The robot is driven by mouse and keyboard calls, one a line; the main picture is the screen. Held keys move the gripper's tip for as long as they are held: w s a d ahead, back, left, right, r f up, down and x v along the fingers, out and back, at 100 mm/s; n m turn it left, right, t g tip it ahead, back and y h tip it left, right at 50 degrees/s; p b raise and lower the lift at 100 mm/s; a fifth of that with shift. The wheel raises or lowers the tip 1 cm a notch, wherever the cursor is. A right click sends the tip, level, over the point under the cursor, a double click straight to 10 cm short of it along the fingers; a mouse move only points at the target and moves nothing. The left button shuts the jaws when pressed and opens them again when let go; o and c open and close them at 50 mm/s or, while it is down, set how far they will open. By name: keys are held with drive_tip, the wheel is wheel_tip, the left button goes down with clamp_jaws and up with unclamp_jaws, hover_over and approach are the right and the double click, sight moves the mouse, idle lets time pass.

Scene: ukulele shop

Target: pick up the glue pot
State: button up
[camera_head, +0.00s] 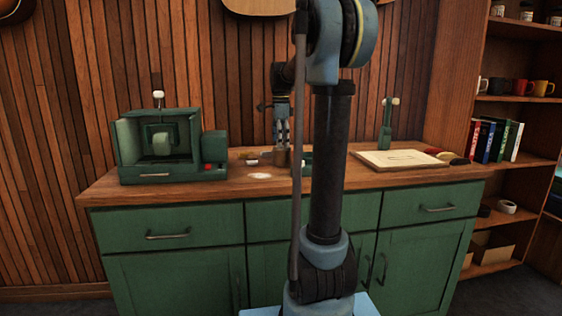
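My gripper (281,138) points down over the middle of the wooden counter (225,188), left of my upright arm. Its fingers are small and dark here, and I cannot tell whether they are open or shut. A small grey-brown pot-like thing (281,157) stands on the counter right under the fingertips. It may be the glue pot, but it is too small to be sure. I cannot tell whether the fingers touch it. My arm hides part of the counter just to the right.
A green machine (158,147) stands at the left of the counter. Small items (250,156) and a whitish patch (259,176) lie near my gripper. A pale board (398,159) and a green stand (386,125) are at the right. Shelves (515,160) stand beyond.

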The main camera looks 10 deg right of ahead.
sight(282, 153)
drive_tip(key=shift+d+f, duration=0.15)
drive_tip(key=shift+f, duration=1.1)
drive_tip(key=shift+d+f, duration=0.1)
drive_tip(key=shift+f, duration=1.15)
drive_tip(key=c, duration=1.4)
